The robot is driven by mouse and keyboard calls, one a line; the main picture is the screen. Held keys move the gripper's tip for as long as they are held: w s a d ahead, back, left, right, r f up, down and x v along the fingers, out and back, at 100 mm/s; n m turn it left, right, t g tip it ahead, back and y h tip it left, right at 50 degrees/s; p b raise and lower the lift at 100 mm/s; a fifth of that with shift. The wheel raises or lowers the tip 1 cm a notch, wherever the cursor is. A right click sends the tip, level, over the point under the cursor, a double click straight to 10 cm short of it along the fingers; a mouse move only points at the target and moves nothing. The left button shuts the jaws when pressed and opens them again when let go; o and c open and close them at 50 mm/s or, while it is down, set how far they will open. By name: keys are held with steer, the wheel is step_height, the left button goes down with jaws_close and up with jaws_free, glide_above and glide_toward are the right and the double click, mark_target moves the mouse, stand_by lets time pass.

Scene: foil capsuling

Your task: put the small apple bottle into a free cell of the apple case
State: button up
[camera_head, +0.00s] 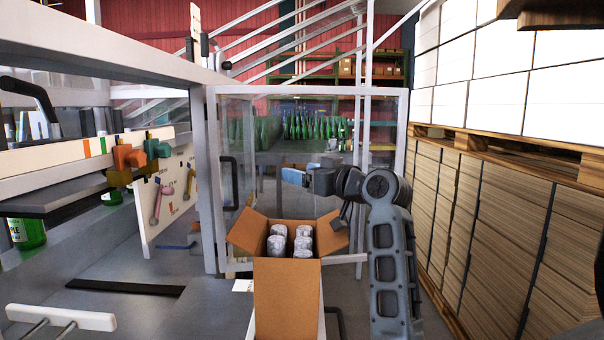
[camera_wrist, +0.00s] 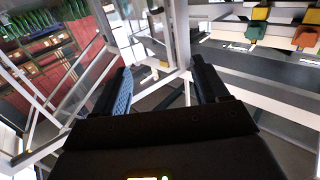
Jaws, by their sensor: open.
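An open cardboard case (camera_head: 287,300) stands at the lower middle of the head view, flaps spread, with several foil-topped bottles inside. I cannot read a name on it, and its cell floor is hidden. A green bottle (camera_head: 27,232) with a white label ending in "LE" stands at the left edge, partly cut off by the picture and the shelf above. My gripper (camera_head: 294,176) is above and behind the case, pointing left. In the wrist view my gripper (camera_wrist: 160,88) has its fingers apart with nothing between them; one finger is blue.
A white panel with tools (camera_head: 170,190) and a shelf with coloured blocks (camera_head: 130,158) stand left. A frame post (camera_head: 205,180) rises between them and the case. Stacked boxes on pallets (camera_head: 480,200) wall off the right. Many green bottles (camera_head: 310,128) stand at the back.

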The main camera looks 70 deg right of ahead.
steer(key=v, duration=0.7)
steer(key=shift+b, duration=0.4)
stand_by(0.6)
